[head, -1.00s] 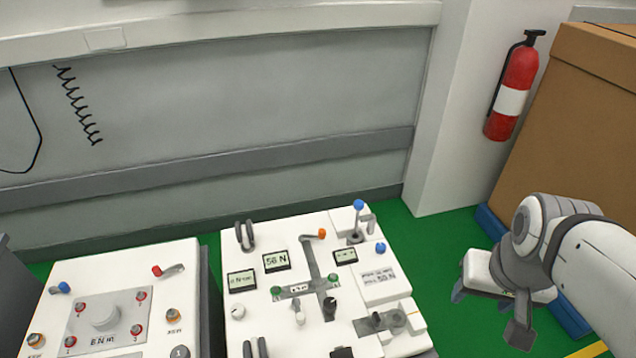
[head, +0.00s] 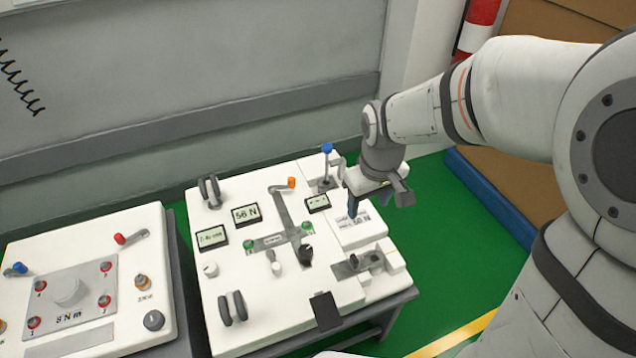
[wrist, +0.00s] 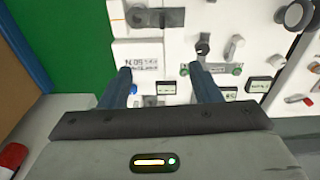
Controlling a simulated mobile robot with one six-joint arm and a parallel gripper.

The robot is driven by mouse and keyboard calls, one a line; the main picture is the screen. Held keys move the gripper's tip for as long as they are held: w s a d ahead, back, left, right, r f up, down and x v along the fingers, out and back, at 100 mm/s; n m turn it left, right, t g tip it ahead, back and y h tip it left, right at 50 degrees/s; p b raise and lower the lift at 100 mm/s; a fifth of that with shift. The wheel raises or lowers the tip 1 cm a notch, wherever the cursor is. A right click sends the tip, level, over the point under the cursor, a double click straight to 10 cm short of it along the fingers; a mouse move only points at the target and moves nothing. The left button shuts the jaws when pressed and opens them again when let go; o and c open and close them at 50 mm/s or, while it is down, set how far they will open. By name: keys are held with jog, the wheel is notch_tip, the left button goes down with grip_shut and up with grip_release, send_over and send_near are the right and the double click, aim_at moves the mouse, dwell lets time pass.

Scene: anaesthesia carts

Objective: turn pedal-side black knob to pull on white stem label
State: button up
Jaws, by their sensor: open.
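The black knob (head: 306,251) stands on the white panel (head: 255,293) of the right-hand cart, beside the grey cross-shaped plate, on the side of the black pedal (head: 325,310). In the wrist view the black knob (wrist: 203,46) lies beyond my fingertips, to their right. A small white knob (head: 276,267) is beside it; any label on the stem is too small to read. My gripper (head: 352,208) is open and empty, above the white printed block (head: 360,229), apart from the black knob. In the wrist view the gripper (wrist: 160,72) has both fingers spread.
A blue-topped lever (head: 327,149) stands close behind my gripper. A grey bracket with a dark knob (head: 372,259) is at the panel's right front. An orange-handled lever (head: 291,183) and displays lie behind the black knob. Another cart (head: 85,260) stands at left. Green floor is clear at right.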

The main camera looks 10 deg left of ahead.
aim_at(306, 249)
jog(key=a+f+n+b, duration=0.1)
jog(key=a+f, duration=0.3)
jog(key=f, duration=0.1)
jog(key=w+a+f+n+b, duration=0.1)
jog(key=a+f+n, duration=0.1)
jog(key=a+f, duration=0.3)
jog(key=w+a+f+n+g+b, duration=0.1)
jog(key=a+f+n+b, duration=0.1)
jog(key=a+f, duration=0.3)
jog(key=shift+f, duration=0.7)
notch_tip(306, 249, down, 8)
jog(key=shift+r+b, duration=0.2)
jog(key=shift+b, duration=0.4)
jog(key=c, duration=1)
jog(key=shift+m, duration=0.3)
